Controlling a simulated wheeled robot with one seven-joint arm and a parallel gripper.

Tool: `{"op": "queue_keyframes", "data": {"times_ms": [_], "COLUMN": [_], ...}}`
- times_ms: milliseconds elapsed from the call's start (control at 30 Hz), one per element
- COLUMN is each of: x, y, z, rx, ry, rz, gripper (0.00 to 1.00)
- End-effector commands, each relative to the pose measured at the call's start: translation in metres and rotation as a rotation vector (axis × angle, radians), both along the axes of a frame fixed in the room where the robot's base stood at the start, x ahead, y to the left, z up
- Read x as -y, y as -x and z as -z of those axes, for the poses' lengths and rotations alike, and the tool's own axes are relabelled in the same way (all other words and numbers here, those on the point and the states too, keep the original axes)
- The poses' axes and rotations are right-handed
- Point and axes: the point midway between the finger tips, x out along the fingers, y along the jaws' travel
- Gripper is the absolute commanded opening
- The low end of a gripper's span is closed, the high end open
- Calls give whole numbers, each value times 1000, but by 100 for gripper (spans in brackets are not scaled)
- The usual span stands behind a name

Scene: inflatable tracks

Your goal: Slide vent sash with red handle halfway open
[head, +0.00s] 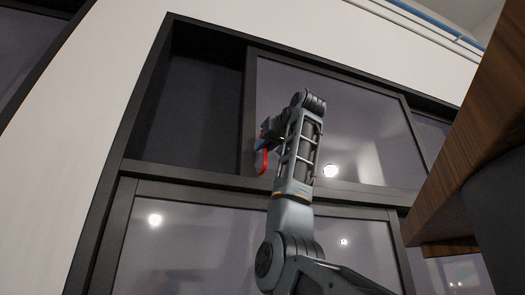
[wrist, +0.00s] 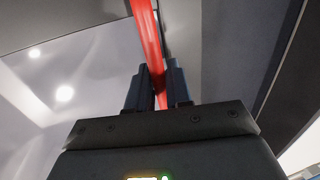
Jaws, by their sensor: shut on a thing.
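The vent sash (head: 372,115) is a dark-framed glass panel in the upper part of the window. It stands to the right of a dark gap (head: 192,110) in the frame. The red handle (head: 263,163) is at the sash's left edge, and its lower part shows below my gripper (head: 265,139). In the wrist view the red handle (wrist: 147,35) runs as a long bar down between the two dark fingers of my gripper (wrist: 158,88). The fingers are shut on it. My arm hides part of the sash and its lower edge.
A lower glass pane (head: 160,235) in a dark frame sits under the sash, behind my arm. A wooden piece (head: 470,165) with a dark underside juts in at the right. A white wall (head: 100,110) borders the window on the left.

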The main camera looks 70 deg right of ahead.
Motion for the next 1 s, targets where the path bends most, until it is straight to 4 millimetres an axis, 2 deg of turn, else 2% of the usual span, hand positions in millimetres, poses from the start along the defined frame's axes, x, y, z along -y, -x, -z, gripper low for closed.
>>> {"op": "queue_keyframes", "data": {"times_ms": [67, 100, 267, 567, 1000], "x": [0, 0, 0, -3, -41], "y": [1, 1, 1, 3, 53], "z": [-1, -1, -1, 0, 0], "rx": [4, 4, 2, 2, 5], "ry": [2, 2, 2, 2, 4], "rz": [2, 2, 2, 1, 2], "gripper": [0, 20, 35, 35, 35]}}
